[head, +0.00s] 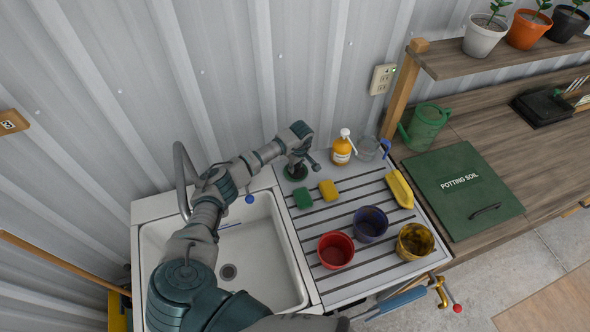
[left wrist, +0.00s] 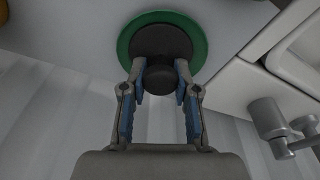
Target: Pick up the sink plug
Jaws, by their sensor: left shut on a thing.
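The sink plug (head: 295,174) is a dark disc with a green rim, at the back left corner of the ribbed drainboard. My left gripper (head: 300,164) reaches over it from the left and partly hides it. In the left wrist view the plug (left wrist: 198,52) shows its dark centre and knob, with the green rim around them. The two blue-padded fingers of my left gripper (left wrist: 160,82) are closed on either side of the knob. I cannot tell whether the plug touches the drainboard. My right gripper is not in view.
Green (head: 302,198) and yellow (head: 328,190) sponges lie close in front of the plug. A soap bottle (head: 342,150) stands to its right. Red (head: 336,250), blue (head: 370,224) and yellow (head: 415,242) pots stand farther forward. The white sink (head: 270,285) is at left; the metal wall is behind.

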